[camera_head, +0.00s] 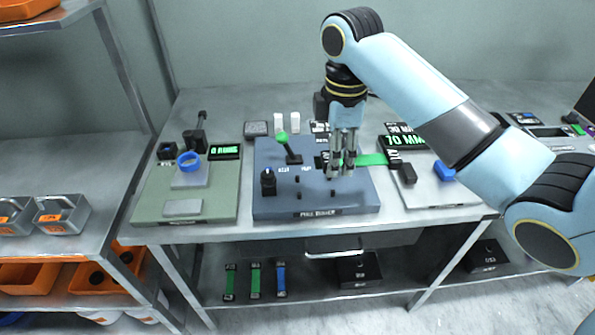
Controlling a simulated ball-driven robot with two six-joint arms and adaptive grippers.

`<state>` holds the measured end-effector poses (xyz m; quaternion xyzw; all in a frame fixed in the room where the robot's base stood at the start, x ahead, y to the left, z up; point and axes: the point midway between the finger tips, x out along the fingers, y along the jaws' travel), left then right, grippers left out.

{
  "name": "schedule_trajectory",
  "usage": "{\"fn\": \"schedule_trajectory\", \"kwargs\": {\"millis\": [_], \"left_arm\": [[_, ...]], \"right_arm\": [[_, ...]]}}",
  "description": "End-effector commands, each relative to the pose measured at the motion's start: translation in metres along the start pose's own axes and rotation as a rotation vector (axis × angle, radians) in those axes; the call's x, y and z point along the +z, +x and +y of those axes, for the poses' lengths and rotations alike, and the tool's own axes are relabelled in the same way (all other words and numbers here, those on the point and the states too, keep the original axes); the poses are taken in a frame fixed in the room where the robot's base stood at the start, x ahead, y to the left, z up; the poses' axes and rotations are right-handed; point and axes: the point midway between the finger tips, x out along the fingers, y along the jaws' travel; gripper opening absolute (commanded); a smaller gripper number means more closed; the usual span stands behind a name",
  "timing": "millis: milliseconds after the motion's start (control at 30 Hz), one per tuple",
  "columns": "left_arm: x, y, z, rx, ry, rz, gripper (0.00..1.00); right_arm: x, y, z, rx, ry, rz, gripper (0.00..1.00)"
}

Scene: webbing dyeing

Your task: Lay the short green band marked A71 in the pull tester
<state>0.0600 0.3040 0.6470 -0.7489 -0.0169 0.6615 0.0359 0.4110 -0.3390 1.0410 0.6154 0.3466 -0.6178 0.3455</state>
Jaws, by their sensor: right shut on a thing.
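My right gripper (344,168) points down over the right part of the blue-grey pull tester (275,205). It is shut on a short green band (373,159), which sticks out to the right toward the neighbouring white device. Dark end pieces show near the band; I cannot read A71 on it. The tester carries a lever with a green knob (282,138), a black post (268,181) and several small dark pegs. The fingers hide part of the band and of the tester's right side. My left gripper is not in view.
A green-based device with a blue ring (188,159) stands left of the tester. A white device (440,188) with a 70 MM display (407,141) stands right. Several bands (255,280) lie on the lower shelf. An orange-bin rack (60,215) stands left.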

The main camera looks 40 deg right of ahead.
Motion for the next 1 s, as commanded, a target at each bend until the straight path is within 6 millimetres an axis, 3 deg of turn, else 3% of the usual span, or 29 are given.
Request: {"fn": "schedule_trajectory", "kwargs": {"millis": [200,400,633,800,1000], "left_arm": [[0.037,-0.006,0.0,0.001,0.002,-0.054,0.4],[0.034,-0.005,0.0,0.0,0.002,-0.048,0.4],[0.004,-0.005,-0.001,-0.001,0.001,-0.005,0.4],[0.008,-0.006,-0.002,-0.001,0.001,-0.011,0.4],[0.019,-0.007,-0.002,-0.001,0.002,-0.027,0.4]], "right_arm": [[-0.047,0.032,0.033,-0.003,0.0,0.004,0.1],[-0.071,0.051,0.053,-0.001,0.0,0.002,0.1],[-0.075,0.071,0.055,-0.003,-0.001,-0.001,0.1],[-0.075,0.093,0.056,0.0,-0.001,0.001,0.1],[-0.075,0.095,0.056,0.001,-0.001,0.001,0.1]]}}
